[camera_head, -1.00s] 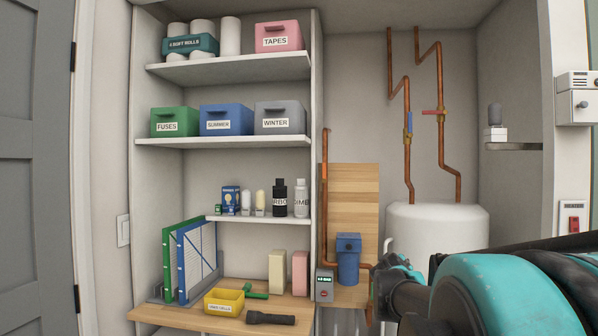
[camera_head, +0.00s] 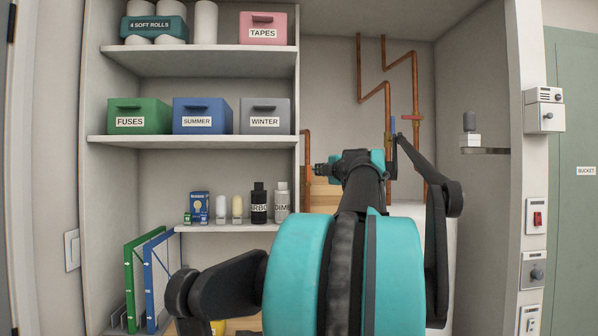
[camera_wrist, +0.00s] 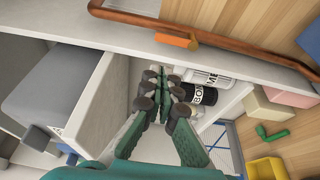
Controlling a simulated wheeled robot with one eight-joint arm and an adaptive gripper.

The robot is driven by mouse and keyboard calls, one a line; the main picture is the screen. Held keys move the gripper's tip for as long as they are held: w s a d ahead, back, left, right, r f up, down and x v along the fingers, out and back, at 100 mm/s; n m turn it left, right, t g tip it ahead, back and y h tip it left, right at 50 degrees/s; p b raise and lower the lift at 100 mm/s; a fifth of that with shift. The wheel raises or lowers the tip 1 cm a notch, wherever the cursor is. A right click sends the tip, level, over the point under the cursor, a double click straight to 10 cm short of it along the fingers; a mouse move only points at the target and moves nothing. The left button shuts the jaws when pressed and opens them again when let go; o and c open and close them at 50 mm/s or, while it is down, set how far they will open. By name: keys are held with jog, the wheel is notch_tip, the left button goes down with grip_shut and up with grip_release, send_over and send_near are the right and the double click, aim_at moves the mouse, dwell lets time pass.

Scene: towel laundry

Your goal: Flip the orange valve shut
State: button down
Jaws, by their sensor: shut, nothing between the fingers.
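The orange valve handle (camera_wrist: 178,40) sits on a copper pipe (camera_wrist: 215,45) in the wrist view, lying roughly along the pipe. In the head view this pipe (camera_head: 307,155) runs down beside the shelf unit's right edge, and I cannot make out the handle there behind my arm. My gripper (camera_wrist: 163,76) is shut and empty in the wrist view. Its fingertips lie below the handle in the picture, apart from it, in front of the shelf edge and the bottles.
A blue valve handle (camera_head: 393,125) and a red valve handle (camera_head: 405,117) sit on other copper pipes further right. Black and white bottles (camera_head: 259,203) stand on the low shelf (camera_head: 225,228). A grey WINTER bin (camera_head: 264,116) is on the shelf above. The shelf unit's side panel borders the pipe.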

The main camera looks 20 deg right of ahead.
aim_at(309, 168)
jog(key=shift+w, duration=0.1)
jog(key=w, duration=0.9)
jog(key=shift+w+a, duration=0.25)
jog(key=shift+w, duration=0.15)
jog(key=shift+s+d+m+t, duration=0.15)
jog(key=shift+d+m+t, duration=0.2)
jog(key=shift+m, duration=0.35)
jog(key=d+m, duration=0.1)
jog(key=m, duration=0.1)
jog(key=shift+s+d+m+t, duration=0.15)
jog(key=shift+d+m+t, duration=0.05)
jog(key=shift+m+t, duration=0.2)
jog(key=s+d+f+m+t+h, duration=0.1)
jog(key=d+f+m+h, duration=0.3)
jog(key=m, duration=1.2)
jog(key=shift+s+d+t+h, duration=0.2)
jog(key=shift+d+t+h, duration=0.15)
jog(key=shift+h, duration=0.75)
jog(key=shift+f, duration=0.2)
